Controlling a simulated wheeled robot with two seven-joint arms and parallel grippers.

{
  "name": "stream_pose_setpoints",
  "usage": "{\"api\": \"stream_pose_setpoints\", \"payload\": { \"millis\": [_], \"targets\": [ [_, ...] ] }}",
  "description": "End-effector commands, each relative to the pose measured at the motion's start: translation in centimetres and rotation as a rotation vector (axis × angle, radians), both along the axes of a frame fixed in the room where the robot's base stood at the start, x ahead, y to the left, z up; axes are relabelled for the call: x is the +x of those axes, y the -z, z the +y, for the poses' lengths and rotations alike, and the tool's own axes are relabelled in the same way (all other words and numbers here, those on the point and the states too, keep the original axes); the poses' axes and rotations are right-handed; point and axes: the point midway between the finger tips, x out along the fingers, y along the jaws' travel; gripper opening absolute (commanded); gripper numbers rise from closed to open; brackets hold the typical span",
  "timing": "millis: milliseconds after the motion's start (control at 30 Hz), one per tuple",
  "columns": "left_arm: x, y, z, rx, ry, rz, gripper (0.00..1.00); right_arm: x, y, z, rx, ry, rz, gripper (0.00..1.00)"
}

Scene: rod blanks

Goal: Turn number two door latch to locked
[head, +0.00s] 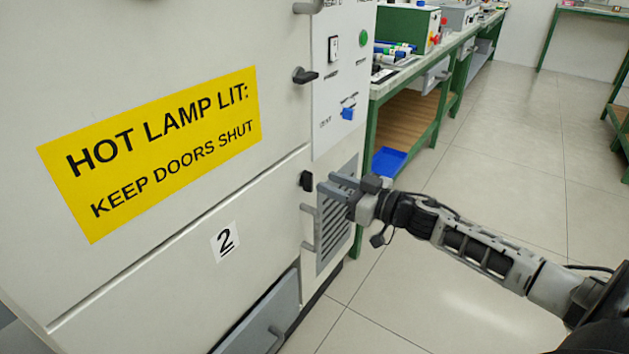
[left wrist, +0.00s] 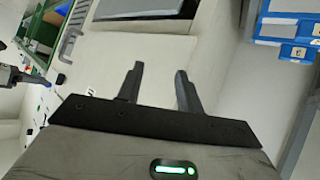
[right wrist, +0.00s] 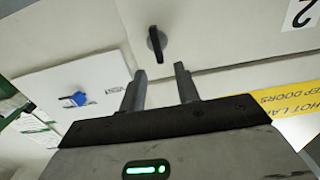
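The number two door (head: 228,240), a pale panel with a "2" label, is below the yellow sign. Its latch (head: 306,181) is a small black knob near the door's right edge, standing upright in the head view. In the right wrist view the latch (right wrist: 157,44) is nearly upright, slightly tilted, on the pale door. My right gripper (head: 328,182) is open and empty, just right of the latch, fingers pointing at it; they appear apart from it. My left gripper (left wrist: 159,70) is open and empty in the left wrist view, outside the head view.
Another black latch (head: 305,75) on the upper door lies roughly level. A control panel with a blue knob (head: 347,113) and a grey vent (head: 335,225) are to the right. Grey handles (head: 308,228) project near the door edge. A green-framed bench (head: 437,120) stands behind; the floor at right is clear.

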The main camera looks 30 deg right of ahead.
Motion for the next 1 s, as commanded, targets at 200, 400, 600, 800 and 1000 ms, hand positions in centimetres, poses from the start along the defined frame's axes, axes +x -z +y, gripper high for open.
{"api": "stream_pose_setpoints", "payload": {
  "millis": [200,400,600,800,1000],
  "targets": [
    [0.0,0.9,-0.2,-0.004,0.007,0.014,0.36,3.2,0.0,1.3,0.001,0.000,-0.003,0.32],
    [0.0,1.3,-0.4,-0.005,0.013,0.026,0.36,4.6,0.0,1.9,0.001,0.000,-0.001,0.32],
    [0.3,1.1,-0.4,-0.003,0.014,0.019,0.36,4.8,0.0,2.0,0.001,0.000,0.000,0.32],
    [0.3,1.2,-0.4,-0.003,0.014,0.019,0.36,4.8,0.0,2.0,0.001,0.000,0.000,0.10],
    [0.3,1.2,-0.4,-0.003,0.013,0.019,0.36,4.7,0.0,2.0,0.001,0.000,0.000,0.00]
  ]
}}
